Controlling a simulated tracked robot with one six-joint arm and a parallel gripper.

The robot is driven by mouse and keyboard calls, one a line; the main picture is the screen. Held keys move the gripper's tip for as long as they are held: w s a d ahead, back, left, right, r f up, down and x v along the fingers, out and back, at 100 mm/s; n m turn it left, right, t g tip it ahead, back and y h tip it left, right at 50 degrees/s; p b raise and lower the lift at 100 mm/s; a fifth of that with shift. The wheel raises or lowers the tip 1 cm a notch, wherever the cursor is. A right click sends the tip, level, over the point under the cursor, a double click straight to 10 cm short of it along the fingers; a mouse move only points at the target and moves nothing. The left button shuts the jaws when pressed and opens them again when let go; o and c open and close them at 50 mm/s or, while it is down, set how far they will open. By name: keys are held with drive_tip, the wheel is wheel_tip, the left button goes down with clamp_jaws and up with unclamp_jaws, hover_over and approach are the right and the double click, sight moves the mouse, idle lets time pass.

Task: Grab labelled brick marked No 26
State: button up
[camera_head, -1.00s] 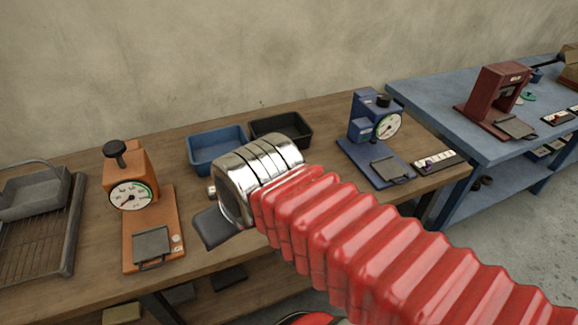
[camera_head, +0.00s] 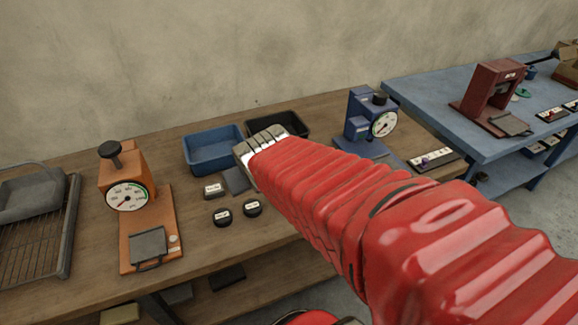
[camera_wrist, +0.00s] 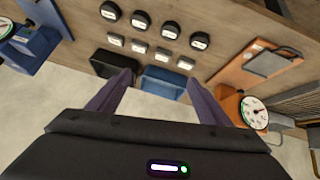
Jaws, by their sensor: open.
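Several small rectangular blocks with pale labelled faces (camera_wrist: 139,46) stand in a row on the wooden bench in the wrist view. One block (camera_head: 213,190) also shows in the head view, left of my arm. The label numbers are too small to read, so I cannot tell which is No 26. My gripper (camera_wrist: 160,80) is open and empty, its two dark fingers spread over the trays' side of the row. The fingers are apart from the blocks. In the head view one dark finger (camera_head: 236,180) shows; my red arm hides most of the row.
A blue tray (camera_head: 212,150) and a black tray (camera_head: 291,124) stand behind the blocks. An orange dial press (camera_head: 140,205) is left, a blue one (camera_head: 365,120) right. A wall is behind.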

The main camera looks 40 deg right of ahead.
drive_tip(key=w+d+f+t, duration=0.1)
drive_tip(key=d+f, duration=0.4)
drive_tip(key=d, duration=0.2)
drive_tip(key=w+d+f+t, duration=0.1)
drive_tip(key=d+f+t, duration=0.1)
drive_tip(key=d+f, duration=0.3)
drive_tip(key=d+f+m+t, duration=0.1)
drive_tip(key=d+f, duration=0.4)
drive_tip(key=d, duration=0.4)
drive_tip(key=shift+w+f+h, duration=0.25)
drive_tip(key=shift+w+h, duration=0.05)
drive_tip(key=shift+w, duration=0.1)
drive_tip(key=shift+s+d+f+m+t, duration=0.15)
drive_tip(key=shift+s+f+m+t, duration=0.15)
drive_tip(key=shift+f+t, duration=0.15)
drive_tip(key=shift+w, duration=0.1)
drive_tip(key=shift+x, duration=4.2)
drive_tip(key=shift+w, duration=0.1)
